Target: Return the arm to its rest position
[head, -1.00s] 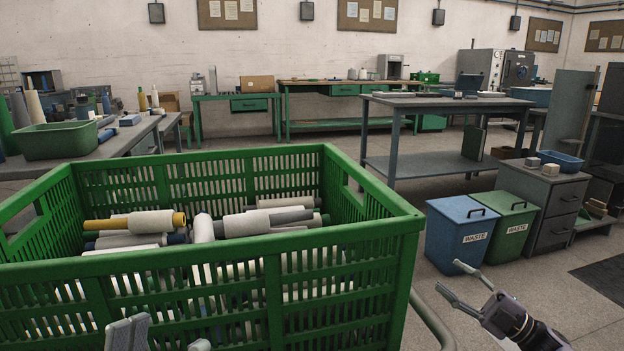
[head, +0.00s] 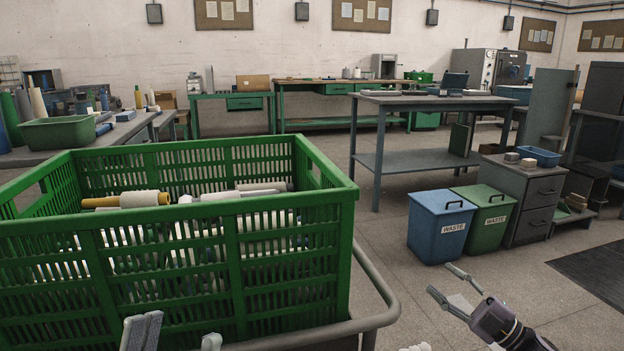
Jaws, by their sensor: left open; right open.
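My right gripper (head: 449,284) is at the lower right of the head view, to the right of the green crate. Its two fingers are apart, with nothing between them. My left gripper (head: 176,337) shows only at the bottom edge, in front of the crate's near wall. Its fingertips are apart and nothing shows between them; the rest of it is cut off by the frame.
A large green crate (head: 215,235) on a cart with a curved grey rail (head: 383,300) fills the left front. It holds several yarn cones (head: 128,200). Blue (head: 437,225) and green (head: 487,215) waste bins stand beyond my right gripper. Floor is clear at centre right.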

